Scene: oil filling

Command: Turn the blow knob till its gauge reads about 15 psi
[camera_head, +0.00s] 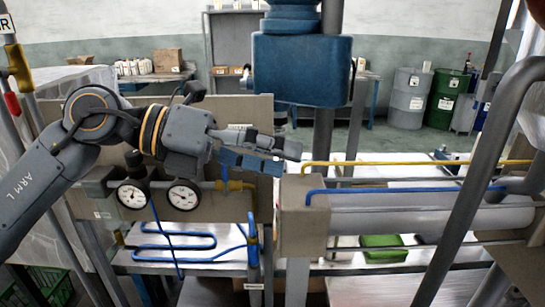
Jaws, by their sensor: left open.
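Two round white gauges sit side by side on the panel at the left: a left gauge (132,195) and a right gauge (183,196). Their dials are too small to read, and I cannot tell which one is the blow gauge. A dark knob-like part (135,160) stands just above the left gauge, under my left arm; I cannot tell if it is the blow knob. My left gripper (277,155) is open and empty. It points right, above and right of the gauges, apart from them. My right gripper is not in view.
A blue machine head (300,70) hangs at the top centre. A large grey cylinder (395,222) with yellow and blue pipes lies at the right. A slanted grey post (465,180) crosses the right side. A blue hose (175,238) runs below the gauges.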

